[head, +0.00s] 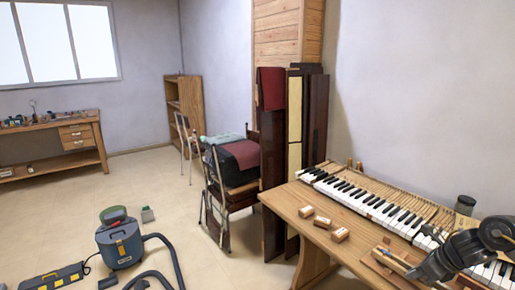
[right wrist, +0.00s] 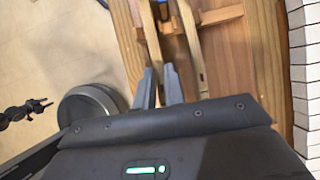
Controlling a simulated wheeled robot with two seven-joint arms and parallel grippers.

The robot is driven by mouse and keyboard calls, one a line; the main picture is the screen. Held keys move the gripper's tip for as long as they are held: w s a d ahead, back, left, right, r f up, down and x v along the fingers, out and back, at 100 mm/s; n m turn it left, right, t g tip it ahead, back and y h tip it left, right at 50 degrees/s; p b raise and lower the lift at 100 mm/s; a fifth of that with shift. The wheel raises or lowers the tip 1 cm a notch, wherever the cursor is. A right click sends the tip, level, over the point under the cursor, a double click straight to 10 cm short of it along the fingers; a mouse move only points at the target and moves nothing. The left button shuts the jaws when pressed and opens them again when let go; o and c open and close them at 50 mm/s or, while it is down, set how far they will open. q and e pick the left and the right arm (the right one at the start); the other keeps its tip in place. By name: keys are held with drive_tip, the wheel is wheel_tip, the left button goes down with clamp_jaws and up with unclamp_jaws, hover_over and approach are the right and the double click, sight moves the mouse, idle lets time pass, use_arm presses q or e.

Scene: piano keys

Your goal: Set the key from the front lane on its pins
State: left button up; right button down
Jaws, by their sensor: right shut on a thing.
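My right gripper (head: 412,272) is low over the front of the bench at the right of the head view. In the right wrist view its two grey fingers (right wrist: 159,78) are closed on the near end of a pale wooden key (right wrist: 150,30). A second wooden stick (right wrist: 190,40) lies beside it on the wooden rack (right wrist: 228,60), which also shows in the head view (head: 374,266). The keyboard (head: 375,203) runs along the bench behind the rack. My arm hides part of its right end, and I cannot make out the pins of the empty place. My left gripper is not clearly seen.
Several small wooden blocks (head: 323,221) sit on the bench (head: 285,200) left of the rack. A dark jar (head: 465,204) stands behind the keyboard. A chair (head: 225,185), a vacuum cleaner (head: 121,245) and a toolbox (head: 52,277) stand on the floor. The bench's left front is clear.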

drive_tip(key=shift+r+p, duration=0.7)
drive_tip(key=shift+r, duration=0.45)
drive_tip(key=shift+r+p, duration=1.85)
drive_tip(key=shift+r, duration=0.65)
